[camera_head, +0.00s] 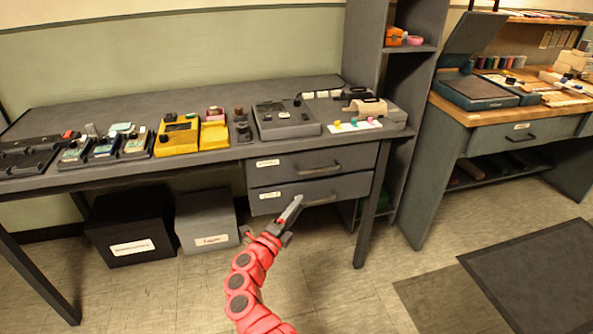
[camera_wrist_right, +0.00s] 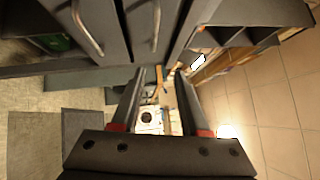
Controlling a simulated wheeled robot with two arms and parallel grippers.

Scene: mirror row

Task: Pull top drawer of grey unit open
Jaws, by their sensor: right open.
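The grey unit under the desk has two drawers, and both look shut. The top drawer (camera_head: 285,164) has a white label and a dark bar handle (camera_head: 318,171). The lower drawer (camera_head: 275,203) has a similar label and handle. My right gripper (camera_head: 292,208) is open and empty, in front of the lower drawer in the head view, below the top handle. In the right wrist view its two fingers (camera_wrist_right: 160,78) are apart with nothing between them. Two bar handles show there, the top one (camera_wrist_right: 155,26) and the lower one (camera_wrist_right: 87,28), beyond the fingers. My left gripper is not in view.
Yellow devices (camera_head: 177,136) and a grey machine (camera_head: 285,119) stand on the desk (camera_head: 95,105). Two bins, black (camera_head: 130,225) and grey (camera_head: 206,222), are left of the unit. A desk leg (camera_head: 370,215) stands at its right. The floor in front is clear.

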